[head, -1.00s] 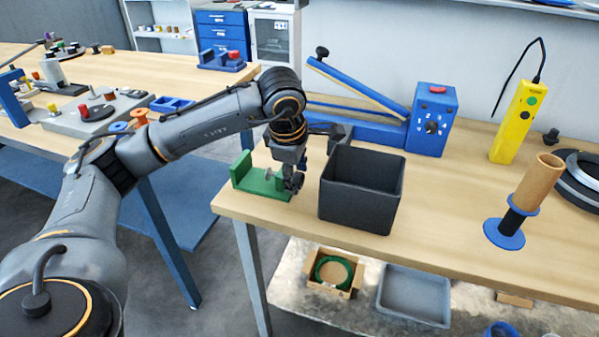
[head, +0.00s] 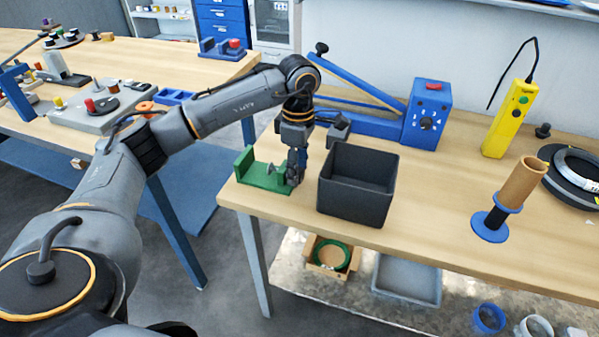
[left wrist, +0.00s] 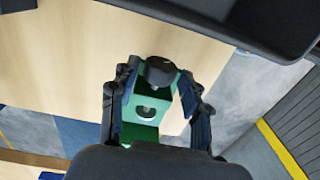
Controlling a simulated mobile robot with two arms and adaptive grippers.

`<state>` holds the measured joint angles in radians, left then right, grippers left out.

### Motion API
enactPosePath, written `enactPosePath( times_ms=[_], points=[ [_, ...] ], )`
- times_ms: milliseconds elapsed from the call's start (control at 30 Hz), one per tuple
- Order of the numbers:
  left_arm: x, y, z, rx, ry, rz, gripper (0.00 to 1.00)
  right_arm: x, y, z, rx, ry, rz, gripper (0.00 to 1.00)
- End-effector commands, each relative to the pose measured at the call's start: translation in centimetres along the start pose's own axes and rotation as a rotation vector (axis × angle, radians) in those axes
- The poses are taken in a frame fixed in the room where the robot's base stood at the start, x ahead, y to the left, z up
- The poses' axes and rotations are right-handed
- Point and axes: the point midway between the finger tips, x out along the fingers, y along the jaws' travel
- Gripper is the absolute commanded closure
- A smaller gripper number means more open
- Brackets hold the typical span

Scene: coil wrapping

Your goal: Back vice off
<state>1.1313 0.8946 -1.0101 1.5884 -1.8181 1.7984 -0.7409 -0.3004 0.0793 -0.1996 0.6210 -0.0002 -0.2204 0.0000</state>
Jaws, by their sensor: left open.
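The green vice (head: 262,177) sits at the near left corner of the wooden bench, left of the black bin. My left gripper (head: 296,178) points down at the vice's right end, by its screw. In the left wrist view, the open fingers of my left gripper (left wrist: 160,76) stand on either side of a dark round knob (left wrist: 160,70) at the end of the vice (left wrist: 152,108). I cannot tell whether the fingers touch the knob. The gripper partly hides the vice's right end in the head view. My right gripper is not in view.
The black bin (head: 356,206) stands close to the right of my left gripper. A blue machine with a lever (head: 428,116) is behind it. A yellow pendant (head: 510,120) and an orange roll on a blue-flanged stand (head: 490,226) are further right. The bench's front edge is near.

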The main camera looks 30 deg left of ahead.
Motion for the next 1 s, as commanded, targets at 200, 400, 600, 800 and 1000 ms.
enactPosePath(
  times_ms=[200, 400, 600, 800, 1000],
  points=[
    [-0.5, 0.3, 0.1, -0.003, -0.001, -0.071, 0.53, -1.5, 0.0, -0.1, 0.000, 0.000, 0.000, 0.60],
    [-0.3, 0.6, 0.1, -0.003, -0.001, -0.219, 0.53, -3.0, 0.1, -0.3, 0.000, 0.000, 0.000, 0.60],
    [0.1, 0.8, 0.0, -0.001, 0.000, -0.310, 0.53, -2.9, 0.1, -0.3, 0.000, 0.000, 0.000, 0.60],
    [0.1, 0.8, 0.0, 0.000, 0.000, -0.320, 0.53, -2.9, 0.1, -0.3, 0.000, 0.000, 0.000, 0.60],
    [0.1, 0.9, 0.1, 0.000, 0.000, -0.318, 0.53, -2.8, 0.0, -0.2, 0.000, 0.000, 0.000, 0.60]
  ],
)
